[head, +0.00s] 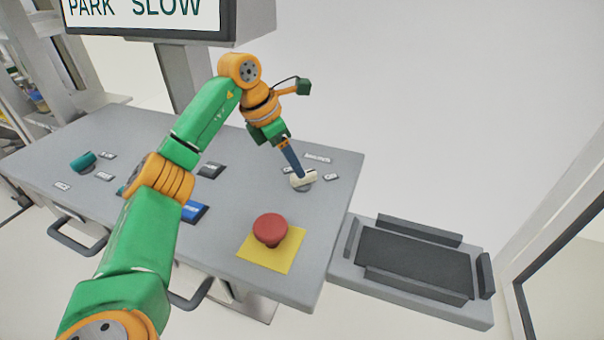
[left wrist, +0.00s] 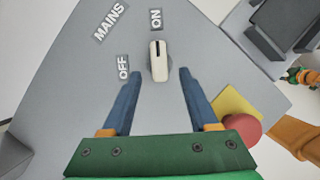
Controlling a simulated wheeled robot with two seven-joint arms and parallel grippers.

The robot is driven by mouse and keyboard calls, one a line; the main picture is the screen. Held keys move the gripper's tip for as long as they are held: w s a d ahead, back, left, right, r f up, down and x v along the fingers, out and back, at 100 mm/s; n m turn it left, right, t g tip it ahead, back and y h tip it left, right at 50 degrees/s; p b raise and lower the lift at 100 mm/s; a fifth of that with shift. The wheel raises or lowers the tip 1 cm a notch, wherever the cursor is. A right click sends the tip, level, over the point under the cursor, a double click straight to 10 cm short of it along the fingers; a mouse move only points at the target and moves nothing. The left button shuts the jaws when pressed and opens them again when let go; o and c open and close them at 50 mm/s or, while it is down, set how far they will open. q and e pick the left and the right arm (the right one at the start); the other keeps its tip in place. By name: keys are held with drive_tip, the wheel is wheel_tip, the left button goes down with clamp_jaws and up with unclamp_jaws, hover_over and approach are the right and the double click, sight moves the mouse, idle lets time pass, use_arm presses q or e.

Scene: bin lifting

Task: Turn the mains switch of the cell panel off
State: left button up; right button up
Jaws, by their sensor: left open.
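The mains switch is a cream knob (head: 303,178) on the right part of the grey cell panel (head: 120,130). In the left wrist view the knob (left wrist: 158,62) stands lengthwise toward the ON label (left wrist: 156,20), and its dark mark is at that end. The OFF label (left wrist: 123,67) is to its left and the MAINS label (left wrist: 109,22) at upper left. My left gripper (head: 299,176) is open over the knob. Its blue fingertips (left wrist: 160,77) are on either side of the knob's near end with gaps; contact cannot be told.
A red mushroom button (head: 270,229) on a yellow plate is close by, toward the panel's front. A teal knob (head: 82,161) and a blue button (head: 194,211) are further left. A grey tray (head: 410,299) adjoins the right side. A PARK SLOW sign (head: 140,12) stands behind.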

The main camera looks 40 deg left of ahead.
use_arm(q)
drive_tip(key=x, duration=0.4)
drive_tip(key=shift+w+f+p, duration=0.15)
drive_tip(key=shift+f+p, duration=0.15)
drive_tip(key=shift+f, duration=0.05)
clamp_jaws()
drive_tip(key=shift+n, duration=0.3)
drive_tip(key=n+y, duration=0.1)
drive_tip(key=n, duration=0.2)
drive_tip(key=shift+d+n+t+y, duration=0.15)
drive_tip(key=shift+n+t+y, duration=0.15)
drive_tip(key=shift+n+y, duration=0.1)
drive_tip(key=n+y, duration=0.1)
drive_tip(key=n, duration=0.3)
drive_tip(key=shift+d+r+n+y, duration=0.1)
drive_tip(key=shift+n+y, duration=0.2)
drive_tip(key=shift+y, duration=0.1)
drive_tip(key=n, duration=0.2)
drive_tip(key=n+y, duration=0.1)
drive_tip(key=n, duration=0.1)
drive_tip(key=shift+d+g+y, duration=0.15)
drive_tip(key=shift+g+y, duration=0.15)
drive_tip(key=shift+g, duration=0.1)
drive_tip(key=n+g+y, duration=0.1)
drive_tip(key=n, duration=0.3)
drive_tip(key=shift+n, duration=0.6)
